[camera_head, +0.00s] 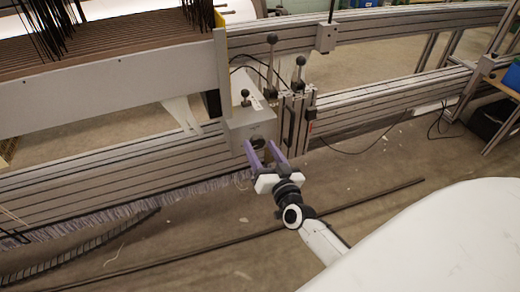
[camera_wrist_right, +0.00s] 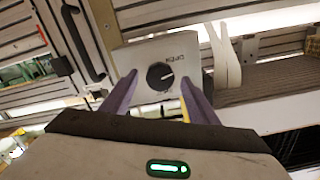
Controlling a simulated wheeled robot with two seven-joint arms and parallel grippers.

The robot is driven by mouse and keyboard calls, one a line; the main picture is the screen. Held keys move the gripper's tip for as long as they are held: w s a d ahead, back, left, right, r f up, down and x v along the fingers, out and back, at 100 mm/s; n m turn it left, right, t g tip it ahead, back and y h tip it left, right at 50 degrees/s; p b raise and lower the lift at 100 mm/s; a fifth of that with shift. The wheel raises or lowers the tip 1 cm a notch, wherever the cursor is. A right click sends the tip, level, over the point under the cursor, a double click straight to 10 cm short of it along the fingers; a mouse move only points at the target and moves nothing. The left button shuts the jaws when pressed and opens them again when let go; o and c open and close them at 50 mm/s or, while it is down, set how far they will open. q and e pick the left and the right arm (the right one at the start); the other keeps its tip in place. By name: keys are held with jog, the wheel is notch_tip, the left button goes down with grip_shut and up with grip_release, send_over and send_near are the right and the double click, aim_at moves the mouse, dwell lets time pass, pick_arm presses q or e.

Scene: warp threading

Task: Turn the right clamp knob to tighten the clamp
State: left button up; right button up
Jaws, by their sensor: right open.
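The right clamp knob (camera_wrist_right: 160,76) is a round black knob with a white pointer line, on the face of a pale grey box (camera_wrist_right: 188,43) with printed lettering. In the head view the knob (camera_head: 257,142) shows small and dark near the lower front of the box (camera_head: 236,126). My right gripper (camera_head: 263,147) is open, its two purple fingers pointing at the box. In the right wrist view its fingers (camera_wrist_right: 160,92) stand to the left and right of the knob, with gaps on both sides. I cannot tell whether the fingertips reach past the knob's face. My left gripper is not in view.
Black ball-topped levers (camera_head: 271,40) rise from the frame behind the box. Long grey metal rails (camera_head: 110,170) run along the machine. A dark rod (camera_head: 380,194) lies on the floor. A large white surface (camera_head: 440,240) fills the lower right.

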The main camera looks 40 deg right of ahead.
jog(key=shift+w+d, duration=0.2)
jog(key=shift+w, duration=0.45)
jog(key=c, duration=1)
jog(key=shift+c, duration=0.2)
